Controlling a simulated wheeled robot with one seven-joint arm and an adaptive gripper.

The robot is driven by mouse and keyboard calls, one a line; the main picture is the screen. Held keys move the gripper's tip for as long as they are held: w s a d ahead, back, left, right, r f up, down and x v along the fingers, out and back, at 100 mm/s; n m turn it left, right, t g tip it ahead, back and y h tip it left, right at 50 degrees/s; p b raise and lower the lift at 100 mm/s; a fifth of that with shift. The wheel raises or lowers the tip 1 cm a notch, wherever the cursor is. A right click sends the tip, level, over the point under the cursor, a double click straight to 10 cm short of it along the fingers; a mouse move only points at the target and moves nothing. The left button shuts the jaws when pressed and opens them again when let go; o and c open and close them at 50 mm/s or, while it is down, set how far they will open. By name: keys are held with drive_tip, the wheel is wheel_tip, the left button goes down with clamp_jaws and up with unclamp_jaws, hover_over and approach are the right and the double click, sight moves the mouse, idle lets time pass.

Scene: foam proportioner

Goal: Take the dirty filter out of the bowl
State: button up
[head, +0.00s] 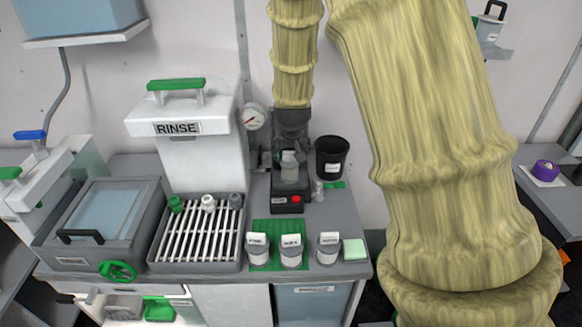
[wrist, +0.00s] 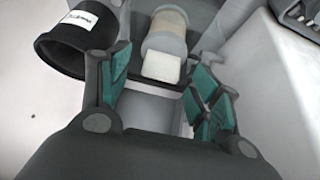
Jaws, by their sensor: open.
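My gripper (head: 291,146) is open and points down over the black stand with the red button in the head view. A pale grey, cloudy bowl-like cylinder (head: 290,170) stands there, just under the fingers. In the wrist view the two teal-padded fingers (wrist: 160,92) are spread and nothing is between the pads. A tan, brownish cylinder (wrist: 167,28), seemingly the dirty filter or the bowl around it, lies beyond the fingertips with a whitish block (wrist: 162,67) at its near end. I cannot tell filter from bowl wall clearly.
A black bin (head: 332,157) stands close right of the stand; it also shows in the wrist view (wrist: 75,42). The white RINSE unit (head: 185,140) and slatted rack (head: 197,234) are left. Several labelled jars sit in front, some on a green mat (head: 261,262).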

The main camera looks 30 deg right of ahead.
sight(290, 153)
drive_tip(key=x, duration=0.3)
drive_tip(key=shift+w+a+r, duration=0.1)
drive_tip(key=shift+w, duration=0.1)
drive_tip(key=shift+w+f+p, duration=0.15)
drive_tip(key=shift+f+p, duration=0.15)
drive_tip(key=shift+p, duration=0.05)
drive_tip(key=shift+d+f, duration=0.1)
drive_tip(key=shift+d, duration=0.15)
drive_tip(key=shift+f, duration=0.15)
drive_tip(key=c, duration=0.9)
